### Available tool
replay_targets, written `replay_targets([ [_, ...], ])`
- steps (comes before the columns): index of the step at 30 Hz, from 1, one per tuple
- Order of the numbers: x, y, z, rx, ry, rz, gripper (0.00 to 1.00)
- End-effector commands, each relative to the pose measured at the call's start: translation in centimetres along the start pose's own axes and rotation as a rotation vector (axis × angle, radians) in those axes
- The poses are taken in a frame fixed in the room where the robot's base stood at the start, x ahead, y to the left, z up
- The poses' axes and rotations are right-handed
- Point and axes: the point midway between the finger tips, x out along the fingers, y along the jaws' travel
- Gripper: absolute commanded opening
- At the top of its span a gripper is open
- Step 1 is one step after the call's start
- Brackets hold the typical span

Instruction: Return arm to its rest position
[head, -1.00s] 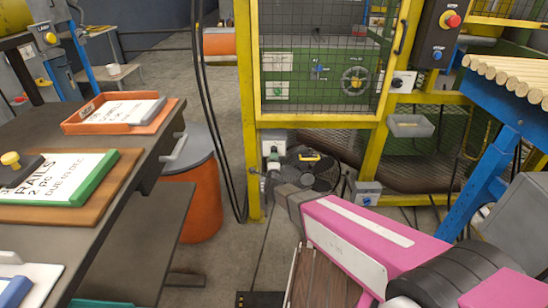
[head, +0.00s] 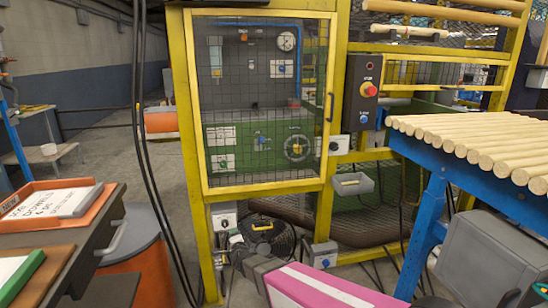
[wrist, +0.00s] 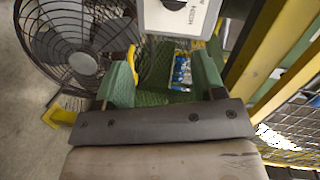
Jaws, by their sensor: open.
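My gripper (wrist: 163,82) shows in the wrist view with its two green fingers apart and nothing between them. A black floor fan (wrist: 75,40) is close beyond the left finger, and a yellow post (wrist: 275,75) runs along the right side. A pale box (wrist: 180,15) lies beyond the fingertips. In the head view, my pink arm reaches in low at the bottom centre, towards the fan (head: 265,238) by the foot of the yellow machine cage (head: 190,150). The fingers are hard to make out there.
A blue stand (head: 430,210) bearing wooden rods (head: 470,140) is at the right, with a grey box (head: 485,255) below. A dark bench (head: 95,240) with an orange tray (head: 95,195) is at the left, beside an orange drum (head: 145,270). Cables hang left of the cage.

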Motion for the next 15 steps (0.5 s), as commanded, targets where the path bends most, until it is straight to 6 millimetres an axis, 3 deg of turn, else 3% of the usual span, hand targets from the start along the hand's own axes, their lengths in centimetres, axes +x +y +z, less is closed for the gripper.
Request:
replay_targets([
  [1,-0.6,0.0,-1.8,-0.054,-0.025,0.045,0.63],
  [8,-3.5,2.0,-8.9,-0.355,-0.205,0.3,0.63],
  [15,-10.2,4.9,-17.2,-0.634,-0.438,0.593,0.63],
])
